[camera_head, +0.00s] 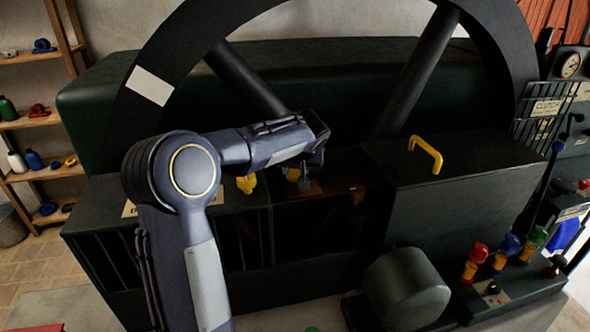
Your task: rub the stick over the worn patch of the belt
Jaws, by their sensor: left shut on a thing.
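My left arm rises from the bottom and bends right across the machine. My left gripper (312,168) is over the dark opening in the housing and is shut on the stick. The stick is mostly hidden by the gripper, and only a small greyish bit seems to show below the jaws. A brownish strip (333,187), which looks like part of the belt, lies just under the gripper. The worn patch cannot be made out in the shade, nor whether the stick touches the belt. My right gripper is not in view.
A large dark wheel (163,45) arches behind the opening. A housing (450,195) with a yellow handle (427,153) stands to the right. Yellow fittings (246,183) sit beside the gripper. Coloured knobs (480,251) and levers are at lower right. Shelves (32,121) stand at far left.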

